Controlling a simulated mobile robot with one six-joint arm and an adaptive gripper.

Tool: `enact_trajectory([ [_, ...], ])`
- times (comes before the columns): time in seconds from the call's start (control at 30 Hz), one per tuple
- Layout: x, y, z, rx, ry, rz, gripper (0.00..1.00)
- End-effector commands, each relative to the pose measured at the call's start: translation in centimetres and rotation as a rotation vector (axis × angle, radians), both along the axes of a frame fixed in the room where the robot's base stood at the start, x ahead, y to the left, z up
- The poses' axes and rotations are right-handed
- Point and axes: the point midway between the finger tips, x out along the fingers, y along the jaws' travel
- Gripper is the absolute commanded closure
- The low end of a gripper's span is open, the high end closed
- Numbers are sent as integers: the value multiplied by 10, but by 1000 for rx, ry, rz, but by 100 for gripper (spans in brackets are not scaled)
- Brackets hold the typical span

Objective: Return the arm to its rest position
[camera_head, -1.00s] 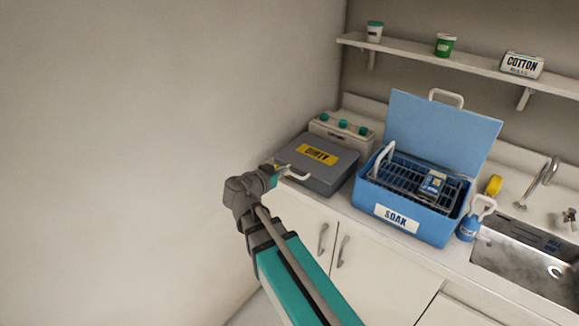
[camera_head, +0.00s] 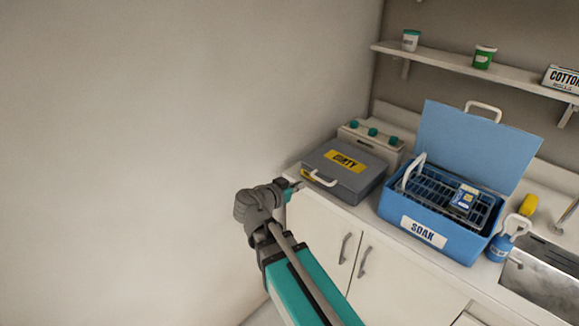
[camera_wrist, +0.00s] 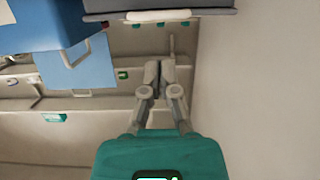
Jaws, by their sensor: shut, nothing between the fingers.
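My gripper (camera_wrist: 160,66) shows in the wrist view with its fingers together and nothing between them. In the head view my arm reaches up from the bottom, and its wrist end is in front of the counter's left end, by the grey box marked DIRTY (camera_head: 328,180). The gripper's fingers are hard to make out there. The DIRTY box is closed, with a pale handle at its front. In the wrist view the grey box (camera_wrist: 205,15) is at the top edge, apart from the fingers in the picture.
A blue SOAK box (camera_head: 440,244) stands open on the counter with a rack and a small blue packet (camera_head: 464,199) inside. A blue bottle (camera_head: 501,246) and sink (camera_head: 545,280) are to its right. A shelf (camera_head: 470,70) holds several containers. The left wall is bare.

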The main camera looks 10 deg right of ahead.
Motion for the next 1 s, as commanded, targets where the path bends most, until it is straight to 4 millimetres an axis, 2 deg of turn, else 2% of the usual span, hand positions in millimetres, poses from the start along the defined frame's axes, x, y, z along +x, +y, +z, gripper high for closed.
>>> enact_trajectory([
  [0.17,-1,-1,-1,2,9,-2,100],
  [0.37,-7,-14,-10,29,114,-16,100],
  [0.7,-41,-46,-48,181,560,29,100],
  [1.0,-77,-50,-74,380,943,250,100],
])
